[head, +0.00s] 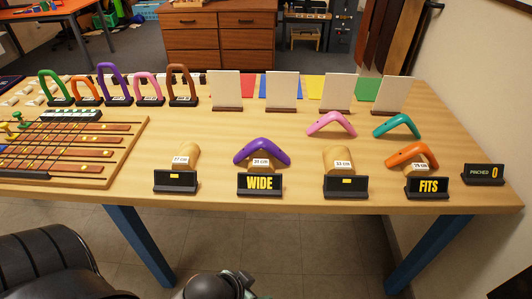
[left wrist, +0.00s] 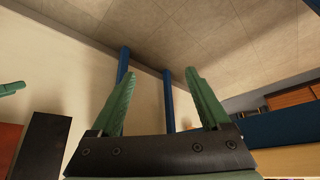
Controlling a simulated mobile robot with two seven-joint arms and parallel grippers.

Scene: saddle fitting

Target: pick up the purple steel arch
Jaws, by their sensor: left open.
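Two purple arches are in the head view. A tall narrow purple arch (head: 114,82) stands upright in a dark labelled base in the row at the back left, between an orange and a pink one. A wide, bent purple arch (head: 262,149) rests over a wooden form (head: 260,164) marked 35 cm, behind a sign reading WIDE (head: 259,184). I cannot tell by sight which is steel. My left gripper (left wrist: 158,76) shows in the left wrist view with its green fingers apart and nothing between them. Neither gripper shows clearly in the head view.
A teal arch (head: 396,125) and a pink arch (head: 331,123) lie behind the wooden forms. An orange arch (head: 412,154) sits on the form behind the FITS sign (head: 428,186). White upright panels (head: 283,91) line the back. A slotted board (head: 75,150) takes the left side.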

